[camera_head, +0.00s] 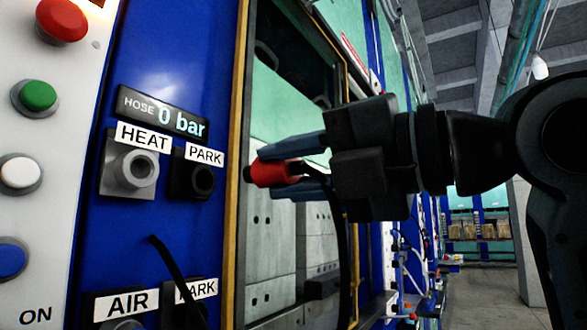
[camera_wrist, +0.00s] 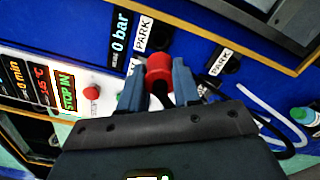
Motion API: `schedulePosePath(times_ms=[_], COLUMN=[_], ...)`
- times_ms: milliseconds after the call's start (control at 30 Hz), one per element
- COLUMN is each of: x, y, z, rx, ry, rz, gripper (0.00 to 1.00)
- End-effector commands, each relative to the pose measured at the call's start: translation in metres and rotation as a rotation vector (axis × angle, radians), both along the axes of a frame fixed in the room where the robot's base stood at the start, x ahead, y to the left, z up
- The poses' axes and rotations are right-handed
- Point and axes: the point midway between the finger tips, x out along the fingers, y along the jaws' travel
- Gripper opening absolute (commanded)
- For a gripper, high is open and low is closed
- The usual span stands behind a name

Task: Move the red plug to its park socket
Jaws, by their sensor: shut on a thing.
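The red plug (camera_head: 272,173) is held between the blue fingers of my gripper (camera_head: 286,168), with its black cable trailing down behind. It points left toward the blue panel and is in free air, to the right of the sockets in the head view. The dark round PARK socket (camera_head: 195,180) beside the grey HEAT socket (camera_head: 130,168) looks empty. In the wrist view the red plug (camera_wrist: 158,68) sits between the two fingers, just below that PARK socket (camera_wrist: 159,38) in the picture; the gap between them cannot be judged.
A lower AIR and PARK pair (camera_head: 195,290) sits below, with a black hose (camera_head: 172,265) crossing in front. A column of buttons, including a red one (camera_head: 62,18), is at the left. The yellow-edged press opening (camera_head: 236,170) lies right of the sockets.

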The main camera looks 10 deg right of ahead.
Motion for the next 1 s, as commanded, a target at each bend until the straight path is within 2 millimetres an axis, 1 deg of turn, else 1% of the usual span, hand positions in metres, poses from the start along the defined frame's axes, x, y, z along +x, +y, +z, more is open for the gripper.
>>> schedulePosePath(times_ms=[167,700,1000], x=[0.003,0.030,0.036], y=[0.004,0.039,0.046], z=[0.000,0.000,0.000], rx=[0.000,0.000,0.000], ry=[0.000,0.001,0.000], rz=[0.001,0.001,-0.001], gripper=[0.00,0.00,0.00])
